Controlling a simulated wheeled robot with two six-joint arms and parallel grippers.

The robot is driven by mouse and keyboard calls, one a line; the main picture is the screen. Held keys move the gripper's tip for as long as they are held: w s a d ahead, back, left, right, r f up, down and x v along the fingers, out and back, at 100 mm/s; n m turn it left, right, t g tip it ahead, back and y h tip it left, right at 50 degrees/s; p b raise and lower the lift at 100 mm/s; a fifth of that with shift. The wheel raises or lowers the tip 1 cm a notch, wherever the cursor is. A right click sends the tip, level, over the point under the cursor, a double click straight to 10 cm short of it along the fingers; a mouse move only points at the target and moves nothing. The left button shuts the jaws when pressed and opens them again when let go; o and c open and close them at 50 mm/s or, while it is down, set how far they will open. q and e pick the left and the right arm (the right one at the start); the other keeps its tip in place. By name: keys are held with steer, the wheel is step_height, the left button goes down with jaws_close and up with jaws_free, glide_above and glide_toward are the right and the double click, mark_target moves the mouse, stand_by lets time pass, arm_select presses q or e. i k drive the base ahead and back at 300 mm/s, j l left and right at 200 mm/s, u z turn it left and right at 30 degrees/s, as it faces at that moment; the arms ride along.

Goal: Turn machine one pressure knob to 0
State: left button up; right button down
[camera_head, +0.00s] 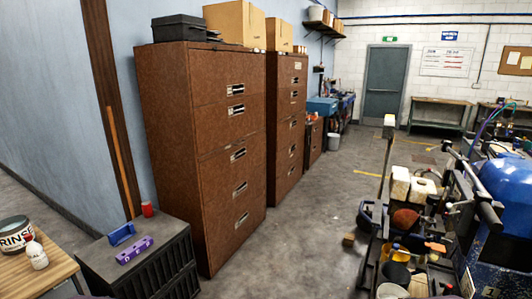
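A line striping machine with a blue rounded body (503,190) stands at the right edge, partly cut off by the frame. Its black handlebar (480,190) reaches toward the upper left. Neither of my grippers is in view.
A cluttered cart (395,262) stands left of the machine. Tall brown filing cabinets (172,150) line the left wall. A dark low cabinet (160,258) and a wooden table (40,275) are at the lower left. The grey floor (300,235) between is mostly clear.

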mark_target(450, 198)
steer(key=z, duration=1.5)
steer(key=i+j, duration=0.1)
steer(key=j+z, duration=0.05)
steer(key=j, duration=0.05)
